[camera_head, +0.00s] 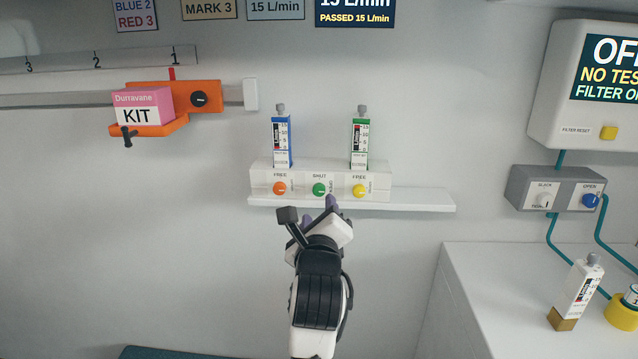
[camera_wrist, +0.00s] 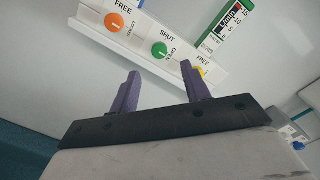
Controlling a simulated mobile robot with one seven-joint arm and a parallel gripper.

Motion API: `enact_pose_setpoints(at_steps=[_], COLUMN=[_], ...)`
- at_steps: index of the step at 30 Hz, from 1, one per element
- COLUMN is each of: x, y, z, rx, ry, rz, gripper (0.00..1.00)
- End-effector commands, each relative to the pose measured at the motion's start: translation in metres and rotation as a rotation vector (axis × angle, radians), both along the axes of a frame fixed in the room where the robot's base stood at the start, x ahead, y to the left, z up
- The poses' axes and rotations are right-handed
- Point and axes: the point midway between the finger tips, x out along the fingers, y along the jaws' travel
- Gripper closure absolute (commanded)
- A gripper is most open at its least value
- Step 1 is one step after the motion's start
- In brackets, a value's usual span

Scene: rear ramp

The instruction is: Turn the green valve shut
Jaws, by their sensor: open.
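The green valve (camera_head: 319,189) is the middle knob on a white block, between an orange knob (camera_head: 279,188) and a yellow knob (camera_head: 359,190). "SHUT" is printed above it. In the wrist view the green valve (camera_wrist: 159,50) has "OPEN" printed at its side; its white mark is too small to read surely. My gripper (camera_head: 319,211) is just below the block in the head view. In the wrist view my gripper (camera_wrist: 158,76) is open and empty, its purple fingers apart, with the green valve beyond the gap between them. No contact shows.
A white ledge (camera_head: 420,201) runs under the block. A blue gauge (camera_head: 282,145) and a green gauge (camera_head: 360,145) stand on the block. An orange clamp with a pink kit box (camera_head: 145,106) is at left. A grey switch box (camera_head: 557,189) and white counter (camera_head: 490,285) are at right.

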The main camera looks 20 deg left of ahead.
Motion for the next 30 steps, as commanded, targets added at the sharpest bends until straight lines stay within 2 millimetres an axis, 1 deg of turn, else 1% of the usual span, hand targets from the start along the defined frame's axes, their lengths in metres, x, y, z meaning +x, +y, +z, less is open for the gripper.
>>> enact_pose_setpoints(at_steps=[1,3,6,10,15,24,26,30], x=[0.011,0.025,0.043,0.06,0.072,0.074,0.074,0.073], y=[0.004,0.009,0.015,0.021,0.025,0.026,0.026,0.026], z=[0.002,0.001,0.002,0.001,0.0,0.0,0.0,0.0], rx=[-0.001,-0.001,-0.001,0.0,-0.001,-0.001,-0.001,-0.001], ry=[0.003,0.003,0.002,0.001,-0.001,-0.001,-0.001,-0.001], rz=[0.0,0.0,-0.001,-0.001,-0.001,-0.001,-0.001,-0.001], gripper=[0.53,0.53,0.53,0.53,0.53,0.53,0.6,0.78])
